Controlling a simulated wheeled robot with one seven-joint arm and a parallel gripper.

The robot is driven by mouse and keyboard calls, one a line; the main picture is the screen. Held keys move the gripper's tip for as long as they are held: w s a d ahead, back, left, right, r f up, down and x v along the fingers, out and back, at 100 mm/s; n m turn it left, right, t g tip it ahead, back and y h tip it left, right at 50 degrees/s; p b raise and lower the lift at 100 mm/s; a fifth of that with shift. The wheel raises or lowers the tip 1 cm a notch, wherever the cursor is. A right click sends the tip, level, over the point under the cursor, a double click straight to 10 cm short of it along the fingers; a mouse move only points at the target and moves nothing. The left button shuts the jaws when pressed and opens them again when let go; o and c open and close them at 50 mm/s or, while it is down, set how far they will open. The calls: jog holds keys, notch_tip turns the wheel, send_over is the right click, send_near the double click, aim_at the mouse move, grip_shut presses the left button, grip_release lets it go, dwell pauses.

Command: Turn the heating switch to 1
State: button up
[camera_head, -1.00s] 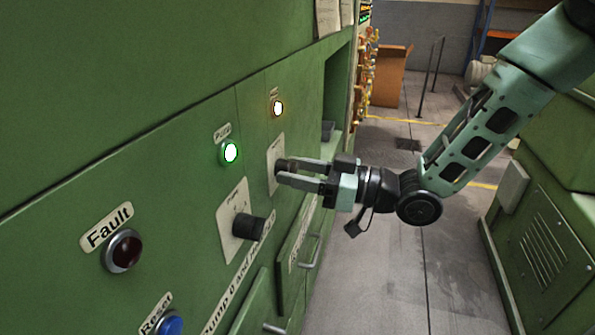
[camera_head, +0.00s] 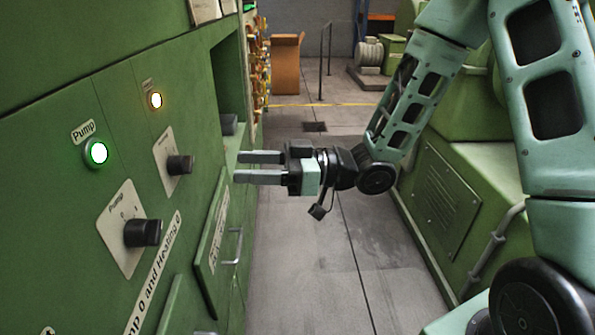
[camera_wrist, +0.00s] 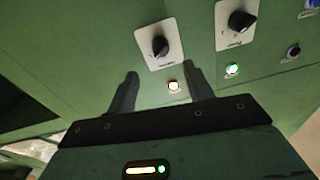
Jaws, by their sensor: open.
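The heating switch (camera_head: 180,164) is a black knob on a pale plate on the green panel, below a lit amber lamp (camera_head: 155,100). In the wrist view the heating switch (camera_wrist: 160,46) lies beyond the fingertips, with the amber lamp (camera_wrist: 173,86) between them. Its exact setting is too small to read. My gripper (camera_head: 238,168) is open and empty, to the right of the knob and apart from it, fingers toward the panel. Its fingers (camera_wrist: 163,77) also show spread in the wrist view.
The pump switch (camera_head: 142,233) is a similar black knob nearer on the panel, below a lit green lamp (camera_head: 96,153). A cabinet handle (camera_head: 235,246) sticks out below my gripper. The aisle floor (camera_head: 315,250) is clear; a green machine (camera_head: 450,190) stands right.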

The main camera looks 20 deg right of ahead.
jog(key=v, duration=0.7)
jog(key=shift+d+b, duration=0.35)
jog(key=shift+b, duration=0.05)
jog(key=shift+f, duration=0.1)
jog(key=w+a+f+m+t+h, duration=0.1)
jog(key=w+a+f+m+h, duration=0.2)
jog(key=a+f+h, duration=0.55)
jog(key=s+d+r+m+g+h, duration=0.1)
jog(key=s+g+h, duration=0.2)
jog(key=s, duration=0.8)
jog(key=s+d+r+m+g+h, duration=0.1)
jog(key=s+h, duration=0.4)
jog(key=s, duration=0.6)
jog(key=d+g, duration=0.1)
jog(key=g, duration=0.1)
jog(key=shift+d+r+m+g+h, duration=0.2)
jog(key=shift+d+m+g+h, duration=0.1)
jog(key=shift+m+g+h, duration=0.1)
